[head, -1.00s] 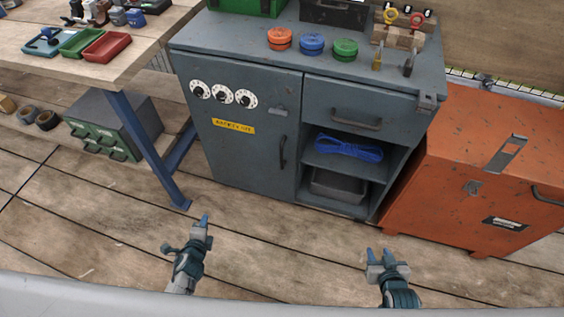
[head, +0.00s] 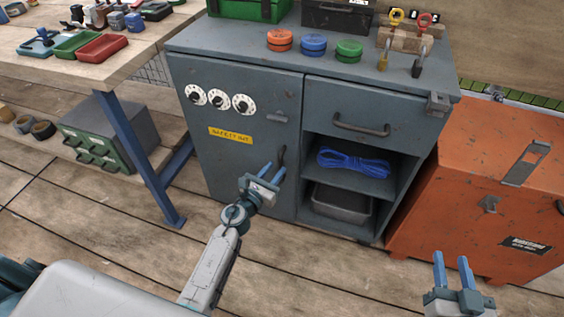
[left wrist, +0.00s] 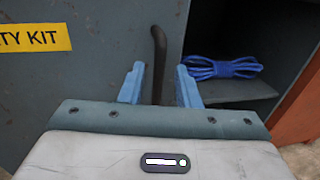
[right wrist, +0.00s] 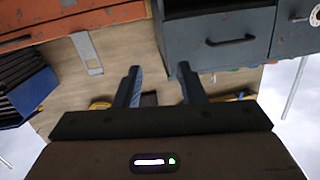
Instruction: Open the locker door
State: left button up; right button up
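The grey locker door (head: 230,160) is shut, with dials and a yellow label on it. Its dark vertical handle (left wrist: 158,62) is near the door's right edge, and its top shows in the head view (head: 282,155). My left gripper (head: 272,174) is open in front of the handle. In the left wrist view its fingers (left wrist: 160,84) stand on either side of the handle, with gaps to both; I cannot tell how deep the handle sits between them. My right gripper (head: 454,272) is open and empty, low at the right, apart from the cabinet.
Right of the door are a drawer (head: 345,118) and open shelves with a blue rope (head: 352,163) and a grey bin (head: 342,203). An orange chest (head: 480,180) stands at the right. A workbench leg (head: 140,160) stands left. Floor in front is clear.

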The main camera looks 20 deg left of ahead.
aim_at(280, 164)
pick_arm(q)
jog(key=shift+x, duration=2.2)
grip_shut()
